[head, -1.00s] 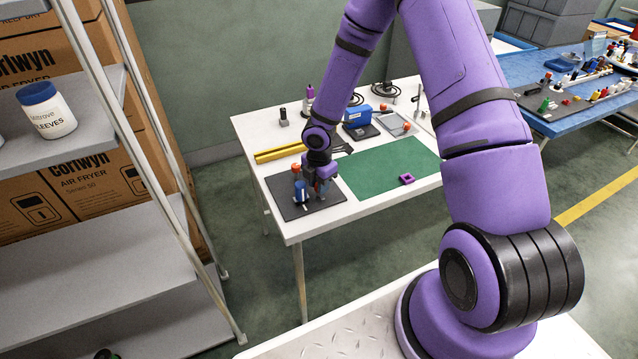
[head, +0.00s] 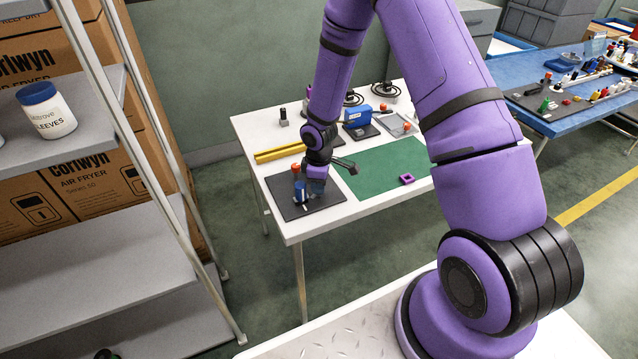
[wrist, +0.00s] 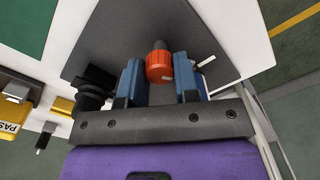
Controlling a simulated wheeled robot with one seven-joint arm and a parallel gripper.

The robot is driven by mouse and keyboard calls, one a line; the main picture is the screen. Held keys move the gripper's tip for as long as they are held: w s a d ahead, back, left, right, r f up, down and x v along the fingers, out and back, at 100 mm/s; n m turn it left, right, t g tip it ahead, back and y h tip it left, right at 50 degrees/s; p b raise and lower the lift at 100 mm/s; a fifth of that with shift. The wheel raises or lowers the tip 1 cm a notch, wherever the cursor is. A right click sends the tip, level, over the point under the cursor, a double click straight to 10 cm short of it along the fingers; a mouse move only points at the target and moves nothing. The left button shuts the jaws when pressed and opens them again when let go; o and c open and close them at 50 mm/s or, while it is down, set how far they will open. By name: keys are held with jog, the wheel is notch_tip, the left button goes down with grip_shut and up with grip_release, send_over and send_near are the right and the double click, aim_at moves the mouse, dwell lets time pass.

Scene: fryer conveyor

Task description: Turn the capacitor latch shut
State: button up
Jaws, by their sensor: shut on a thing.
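My gripper (wrist: 160,78) is over the dark grey mat (head: 328,199) on the white table. Its two blue fingers are shut on an orange-red round knob (wrist: 160,62), which sits between the fingertips in the wrist view. This seems to be the capacitor latch, but its label and turn position cannot be read.
A green mat (head: 385,165) lies to the right, with a purple square ring (head: 406,179) on it. A yellow rail (head: 280,153) lies behind the grey mat. A blue box (head: 357,116) stands further back. Shelving (head: 95,210) is at the left.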

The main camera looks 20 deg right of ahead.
jog(key=m, duration=0.5)
jog(key=shift+m, duration=0.4)
dwell(0.4)
jog(key=o, duration=0.9)
jog(key=shift+o, duration=0.2)
